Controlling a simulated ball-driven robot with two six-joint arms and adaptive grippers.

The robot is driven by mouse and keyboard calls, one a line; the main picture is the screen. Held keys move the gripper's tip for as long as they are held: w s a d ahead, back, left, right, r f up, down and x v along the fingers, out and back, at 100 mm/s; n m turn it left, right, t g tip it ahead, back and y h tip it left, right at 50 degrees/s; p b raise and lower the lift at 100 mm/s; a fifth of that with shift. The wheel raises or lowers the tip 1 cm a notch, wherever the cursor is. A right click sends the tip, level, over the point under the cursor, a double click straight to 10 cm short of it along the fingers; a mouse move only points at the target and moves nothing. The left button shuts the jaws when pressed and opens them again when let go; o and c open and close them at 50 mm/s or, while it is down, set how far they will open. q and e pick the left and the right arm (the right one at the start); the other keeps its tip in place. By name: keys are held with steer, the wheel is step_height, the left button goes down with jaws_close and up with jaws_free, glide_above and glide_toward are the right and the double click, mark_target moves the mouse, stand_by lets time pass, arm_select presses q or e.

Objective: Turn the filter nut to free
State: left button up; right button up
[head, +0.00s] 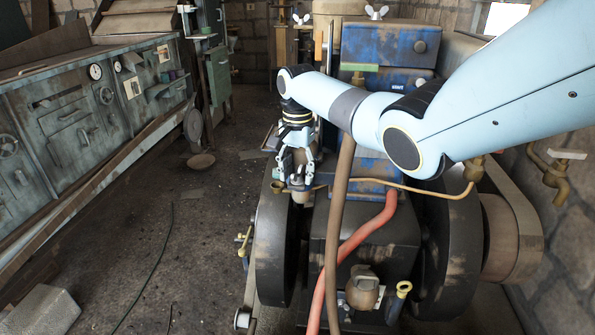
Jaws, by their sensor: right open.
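My right arm comes in from the upper right, and its gripper (297,172) points down above the left side of the engine. Its fingers are apart, around or just above a small dark metal fitting (299,187) at the end of a thin copper pipe (420,186). I cannot tell whether the fingers touch it or whether it is the filter nut. A rounded brown fitting (364,291) stands low on the front of the engine. My left gripper is not in view.
The engine has large dark flywheels (274,245) on both sides. A red hose (355,243) and a brown hose (339,215) run down its front. A blue tank (388,47) stands behind. Worn cabinets (75,125) line the left wall; the floor between is mostly open.

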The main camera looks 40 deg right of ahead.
steer(key=shift+c, duration=0.3)
jaws_close()
steer(key=shift+r+n+p, duration=0.3)
steer(key=shift+n+p, duration=0.8)
steer(key=shift+f+n+p, duration=0.2)
steer(key=shift+n+p, duration=0.15)
steer(key=shift+n, duration=0.65)
steer(key=shift+o, duration=0.3)
jaws_free()
